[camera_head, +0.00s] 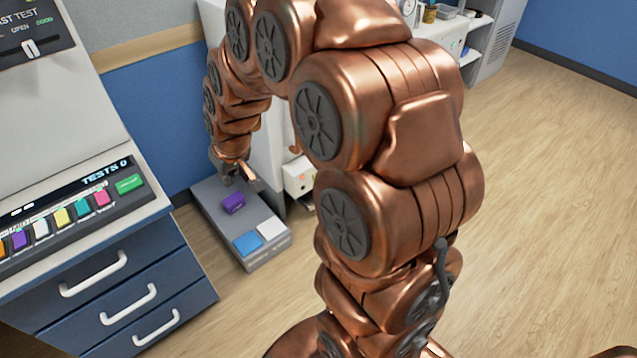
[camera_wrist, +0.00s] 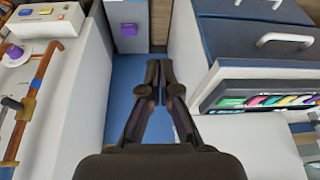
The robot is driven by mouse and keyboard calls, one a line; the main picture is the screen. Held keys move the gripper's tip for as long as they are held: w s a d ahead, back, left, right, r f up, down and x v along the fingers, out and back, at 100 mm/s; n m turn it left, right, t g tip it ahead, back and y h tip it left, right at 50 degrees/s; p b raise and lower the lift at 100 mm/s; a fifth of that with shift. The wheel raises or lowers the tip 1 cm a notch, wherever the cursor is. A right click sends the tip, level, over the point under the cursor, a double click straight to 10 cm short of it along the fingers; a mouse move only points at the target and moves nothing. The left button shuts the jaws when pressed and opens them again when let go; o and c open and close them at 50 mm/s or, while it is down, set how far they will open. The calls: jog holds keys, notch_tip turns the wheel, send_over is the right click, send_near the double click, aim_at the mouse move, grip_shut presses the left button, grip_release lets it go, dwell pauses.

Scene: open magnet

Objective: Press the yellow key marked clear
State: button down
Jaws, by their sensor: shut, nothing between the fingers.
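A yellow key (camera_head: 62,217) sits in the row of coloured keys on the console (camera_head: 110,205) at the left of the head view. I cannot read any marking on it. The key row also shows at the right of the wrist view (camera_wrist: 270,100), seen at a steep angle. My gripper (camera_head: 246,176) is shut and empty, over the low grey box and well to the right of the key row. In the wrist view its fingertips (camera_wrist: 160,85) are together, pointing at the blue wall area, apart from any key.
A low grey box (camera_head: 268,258) bears a purple block (camera_head: 233,202), a blue pad (camera_head: 248,242) and a white pad (camera_head: 271,229). Drawers with white handles (camera_head: 128,304) are below the console. In the wrist view, orange-brown pipes (camera_wrist: 33,90) stand at left. Wooden floor (camera_head: 540,200) is clear at right.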

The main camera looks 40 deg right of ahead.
jog(key=w+d+f+t+h+b, duration=0.1)
jog(key=w+d+f+t+b, duration=0.15)
jog(key=w+d+f, duration=0.4)
jog(key=w+d+f+t+h+b, duration=0.1)
jog(key=w+d+f+b, duration=0.3)
jog(key=w+f, duration=0.5)
jog(key=w+d+f+m+t+h+b, duration=0.1)
jog(key=w+d+f+b, duration=0.1)
jog(key=w+d+f, duration=0.3)
jog(key=w+d+f+t+h+b, duration=0.2)
jog(key=w+d+f, duration=0.1)
jog(key=d+f, duration=0.35)
jog(key=s+d+f+t+h+b, duration=0.15)
jog(key=d+f+h+b, duration=0.4)
jog(key=d+f, duration=0.9)
jog(key=s+d+f+h+b, duration=0.4)
jog(key=s+d+f+b, duration=0.2)
jog(key=s+d+f, duration=0.4)
jog(key=shift+s+d+f+n+t, duration=0.3)
jog(key=shift+d+f, duration=0.2)
jog(key=shift+f, duration=0.05)
